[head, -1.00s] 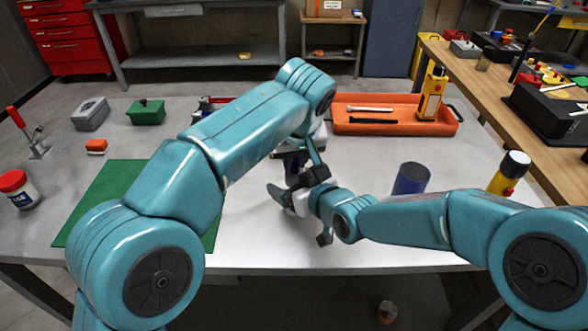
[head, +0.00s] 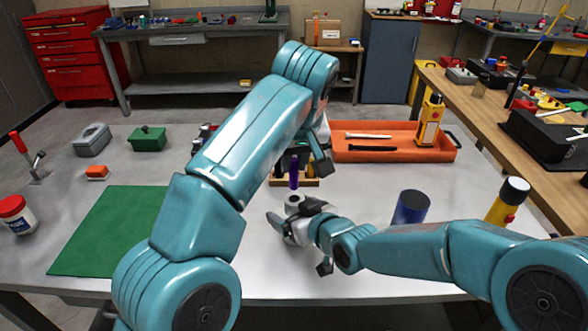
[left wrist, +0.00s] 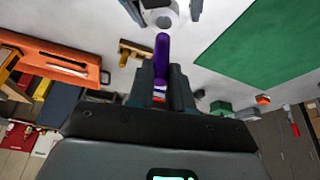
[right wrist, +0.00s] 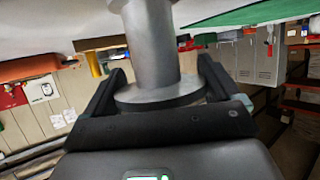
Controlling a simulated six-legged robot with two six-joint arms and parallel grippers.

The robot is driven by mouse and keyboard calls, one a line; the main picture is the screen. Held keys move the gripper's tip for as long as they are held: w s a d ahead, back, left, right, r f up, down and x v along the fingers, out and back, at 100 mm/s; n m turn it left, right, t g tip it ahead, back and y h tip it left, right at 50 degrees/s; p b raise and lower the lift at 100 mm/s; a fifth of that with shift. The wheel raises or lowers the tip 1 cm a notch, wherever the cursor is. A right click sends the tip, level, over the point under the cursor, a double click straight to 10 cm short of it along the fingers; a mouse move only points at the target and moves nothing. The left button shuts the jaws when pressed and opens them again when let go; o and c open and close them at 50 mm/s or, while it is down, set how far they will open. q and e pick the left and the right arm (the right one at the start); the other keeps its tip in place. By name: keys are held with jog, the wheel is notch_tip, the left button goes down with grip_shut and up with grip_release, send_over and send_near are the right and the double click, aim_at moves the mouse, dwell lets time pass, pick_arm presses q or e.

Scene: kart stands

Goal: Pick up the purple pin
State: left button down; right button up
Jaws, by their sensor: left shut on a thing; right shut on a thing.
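The purple pin (head: 294,172) is held upright in my left gripper (head: 296,160), and its lower end points down above a grey metal flanged part. In the left wrist view the pin (left wrist: 162,55) sticks out from between the closed fingers (left wrist: 160,88). The grey flanged part (head: 292,200) is held in my right gripper (head: 298,230), its round opening facing up. In the right wrist view its shaft and flange (right wrist: 155,60) sit between the fingers. The pin tip lies close to the opening (left wrist: 163,18) in the left wrist view; I see no clear contact.
A small wooden block (head: 310,182) stands behind the pin. An orange tray (head: 385,155) is at the back and a green mat (head: 105,235) at the left. The table's middle is partly clear.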

pick_arm(q)
jog(key=shift+s+r, duration=0.15)
jog(key=shift+r, duration=0.05)
pick_arm(e)
jog(key=shift+s+f, duration=0.15)
jog(key=shift+f, duration=0.25)
pick_arm(q)
jog(key=shift+s+d, duration=0.15)
jog(key=shift+s, duration=0.45)
pick_arm(e)
jog(key=o, duration=1.1)
jog(key=shift+c, duration=0.2)
pick_arm(q)
jog(key=s+d, duration=0.3)
jog(key=s, duration=1.3)
jog(key=shift+f, duration=0.1)
pick_arm(e)
jog(key=shift+r, duration=0.15)
jog(key=shift+s+d+r, duration=0.1)
jog(key=shift+d+r, duration=0.05)
jog(key=shift+r, duration=0.05)
pick_arm(q)
jog(key=shift+s, duration=0.1)
pick_arm(e)
jog(key=v, duration=1.1)
jog(key=shift+s, duration=0.2)
